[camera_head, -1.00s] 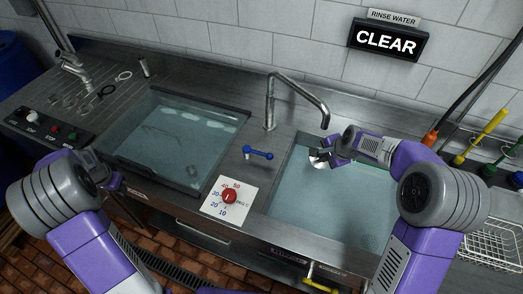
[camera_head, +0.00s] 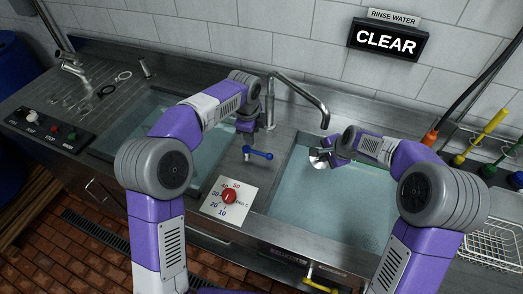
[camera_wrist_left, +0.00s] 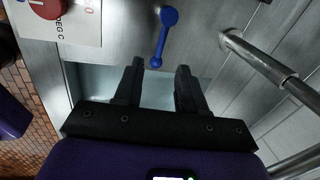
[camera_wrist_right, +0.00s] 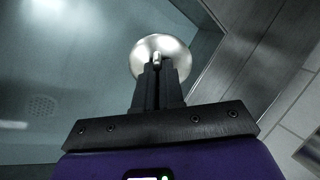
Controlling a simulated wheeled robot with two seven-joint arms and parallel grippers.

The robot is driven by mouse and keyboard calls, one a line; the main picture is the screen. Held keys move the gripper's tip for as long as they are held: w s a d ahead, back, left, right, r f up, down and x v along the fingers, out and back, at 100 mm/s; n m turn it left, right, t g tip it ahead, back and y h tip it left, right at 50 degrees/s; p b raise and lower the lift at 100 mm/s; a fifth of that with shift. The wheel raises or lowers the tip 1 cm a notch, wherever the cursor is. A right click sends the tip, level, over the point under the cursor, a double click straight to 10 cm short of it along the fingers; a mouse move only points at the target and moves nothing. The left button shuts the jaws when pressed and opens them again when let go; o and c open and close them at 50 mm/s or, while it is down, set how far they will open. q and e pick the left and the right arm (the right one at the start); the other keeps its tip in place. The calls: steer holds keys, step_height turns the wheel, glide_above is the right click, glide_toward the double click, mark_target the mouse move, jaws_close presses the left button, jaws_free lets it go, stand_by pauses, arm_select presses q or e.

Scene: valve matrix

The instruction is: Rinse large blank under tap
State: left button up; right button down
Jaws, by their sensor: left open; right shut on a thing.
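The tap (camera_head: 296,86) arches from the back ledge toward the right basin; no water stream is visible. My left gripper (camera_head: 248,133) is open and empty beside the blue lever (camera_head: 258,154). In the left wrist view the lever (camera_wrist_left: 165,38) lies just beyond the two spread fingertips (camera_wrist_left: 158,66).
The right basin (camera_head: 315,206) holds clear-looking water. The left basin (camera_head: 140,115) is partly hidden by my left arm. A dial plate with a red knob (camera_head: 229,196) sits between them. A sign (camera_head: 387,40) reads CLEAR. A wire basket (camera_head: 492,243) stands at right.

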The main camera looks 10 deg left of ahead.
mark_target(261, 154)
arm_select(q)
steer(key=shift+m, duration=0.4)
steer(key=d+f, duration=0.1)
steer(key=f, duration=0.2)
steer(key=w+d+f, duration=0.1)
steer(key=f, duration=0.3)
steer(key=w+f, duration=0.1)
steer(key=f, duration=0.3)
steer(key=shift+d+f, duration=0.1)
steer(key=shift+d, duration=0.3)
jaws_close()
